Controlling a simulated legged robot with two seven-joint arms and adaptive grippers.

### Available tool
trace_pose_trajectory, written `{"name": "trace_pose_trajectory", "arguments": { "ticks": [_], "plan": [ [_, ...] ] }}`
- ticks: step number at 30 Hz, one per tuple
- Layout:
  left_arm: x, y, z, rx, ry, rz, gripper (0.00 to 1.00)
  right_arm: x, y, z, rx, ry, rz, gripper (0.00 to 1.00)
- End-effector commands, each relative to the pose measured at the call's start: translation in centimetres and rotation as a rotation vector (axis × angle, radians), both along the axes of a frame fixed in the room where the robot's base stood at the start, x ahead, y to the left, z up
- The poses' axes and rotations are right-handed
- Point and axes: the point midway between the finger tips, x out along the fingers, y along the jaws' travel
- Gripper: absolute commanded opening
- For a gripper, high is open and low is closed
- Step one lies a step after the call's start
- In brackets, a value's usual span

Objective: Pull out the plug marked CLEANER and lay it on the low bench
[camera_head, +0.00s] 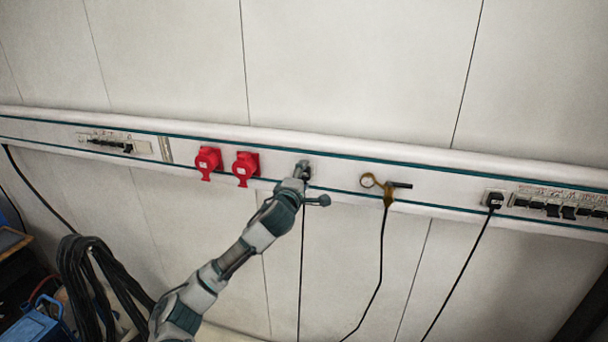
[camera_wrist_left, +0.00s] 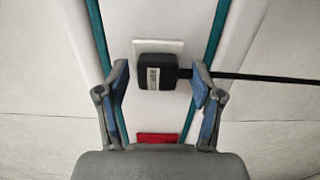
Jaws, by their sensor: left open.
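A black plug (camera_wrist_left: 155,72) sits in a white socket plate on the wall trunking, its black cable running to the right in the left wrist view. It bears a small pale label that I cannot read, so I cannot tell whether it says CLEANER. My left gripper (camera_wrist_left: 160,84) is open, its two fingers on either side of the plug with gaps showing. In the head view my left gripper (camera_head: 303,172) is at the trunking and largely hides this plug; a cable (camera_head: 302,260) hangs straight down below it. My right gripper is not in view. I cannot make out the low bench.
Two red sockets (camera_head: 207,162) (camera_head: 245,166) are just left of the gripper. To its right are a plug with a yellow-brown tag (camera_head: 388,192) and another black plug (camera_head: 494,200), both with hanging cables. Coiled black cable (camera_head: 85,270) and a blue box (camera_head: 35,325) are at lower left.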

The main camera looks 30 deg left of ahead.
Motion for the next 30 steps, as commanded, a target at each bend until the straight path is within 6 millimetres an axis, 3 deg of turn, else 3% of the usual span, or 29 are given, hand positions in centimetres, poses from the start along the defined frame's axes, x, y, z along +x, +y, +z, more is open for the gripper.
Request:
{"name": "trace_pose_trajectory", "arguments": {
  "ticks": [30],
  "plan": [
    [0.00,-0.02,0.15,-0.001,0.000,-0.001,0.67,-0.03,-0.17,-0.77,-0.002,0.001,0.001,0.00]
  ]
}}
